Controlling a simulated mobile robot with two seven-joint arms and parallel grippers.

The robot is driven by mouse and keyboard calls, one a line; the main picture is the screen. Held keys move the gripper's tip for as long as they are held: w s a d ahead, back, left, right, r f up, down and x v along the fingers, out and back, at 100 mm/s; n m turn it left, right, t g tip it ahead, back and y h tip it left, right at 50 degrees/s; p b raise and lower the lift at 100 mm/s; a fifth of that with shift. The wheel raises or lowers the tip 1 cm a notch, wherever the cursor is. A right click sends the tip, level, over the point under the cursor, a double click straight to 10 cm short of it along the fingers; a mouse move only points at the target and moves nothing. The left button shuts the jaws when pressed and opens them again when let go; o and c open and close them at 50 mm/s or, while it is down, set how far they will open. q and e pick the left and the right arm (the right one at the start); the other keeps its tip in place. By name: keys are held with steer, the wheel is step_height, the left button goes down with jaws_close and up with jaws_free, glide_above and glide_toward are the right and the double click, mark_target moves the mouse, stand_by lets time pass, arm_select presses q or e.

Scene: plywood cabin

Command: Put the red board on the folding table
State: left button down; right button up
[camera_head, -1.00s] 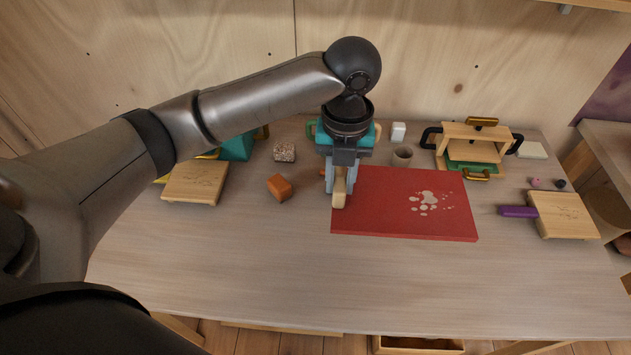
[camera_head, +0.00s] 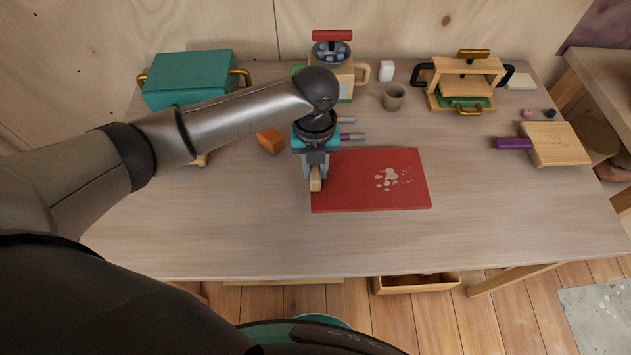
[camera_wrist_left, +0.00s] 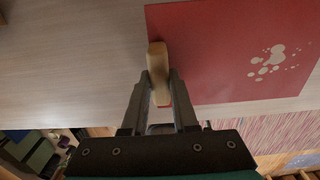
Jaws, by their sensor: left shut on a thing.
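The red board (camera_head: 350,185) is a flat rectangle with pale splotches on its right half. It is over the front middle of the pale wooden table (camera_head: 230,235); I cannot tell whether it touches the tabletop. My left gripper (camera_head: 316,182) is shut on the board's light wooden handle, at its left edge. The left wrist view shows the handle (camera_wrist_left: 158,75) between the fingers (camera_wrist_left: 159,95), with the board (camera_wrist_left: 210,60) to the right. My right gripper is not in view. I cannot tell whether this table is the folding table.
A teal box (camera_head: 190,75), jug (camera_head: 340,78), cup (camera_head: 393,97) and wooden press (camera_head: 465,85) stand along the back. An orange block (camera_head: 270,141) is left of my gripper. A purple-handled wooden board (camera_head: 555,143) lies right. The table's front strip is clear.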

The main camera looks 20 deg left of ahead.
arm_select(q)
steer(key=shift+f+b, duration=0.55)
steer(key=shift+f, duration=2.05)
steer(key=shift+f, duration=0.15)
steer(key=c, duration=0.7)
jaws_free()
step_height(320, 180, up, 12)
steer(key=p, duration=0.2)
steer(key=shift+r+p, duration=0.2)
steer(key=shift+p, duration=0.15)
steer(key=shift+f, duration=0.1)
